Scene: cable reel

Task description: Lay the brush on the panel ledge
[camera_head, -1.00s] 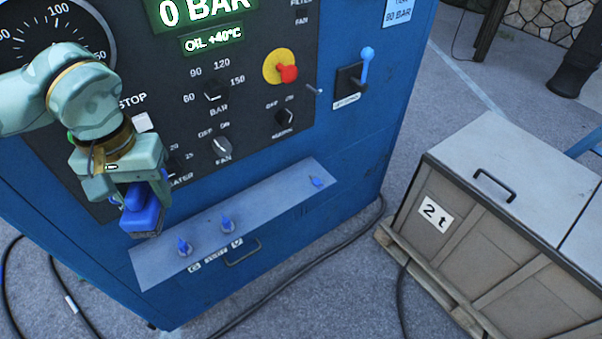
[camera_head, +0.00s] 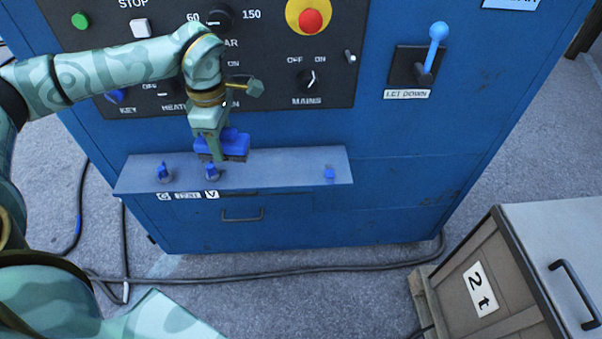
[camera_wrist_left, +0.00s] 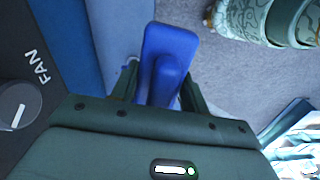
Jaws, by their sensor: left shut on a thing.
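The brush has a blue body and a dark bristle side; in the head view the brush (camera_head: 235,146) hangs at my left gripper (camera_head: 214,150). In the left wrist view the blue brush (camera_wrist_left: 168,48) sits between the two dark fingers of the left gripper (camera_wrist_left: 158,90), which is shut on it. The panel ledge (camera_head: 280,170) is a grey-blue shelf on the front of the blue cabinet. The brush is at the ledge's middle, close to its back edge; whether it touches the ledge I cannot tell. My right gripper is not seen.
Small blue pieces stand on the ledge: one at the left (camera_head: 164,172), one below the gripper (camera_head: 211,171), one at the right (camera_head: 329,173). The ledge between the last two is bare. A red button (camera_head: 311,20) and blue lever (camera_head: 432,50) are above. A crate (camera_head: 500,290) stands right.

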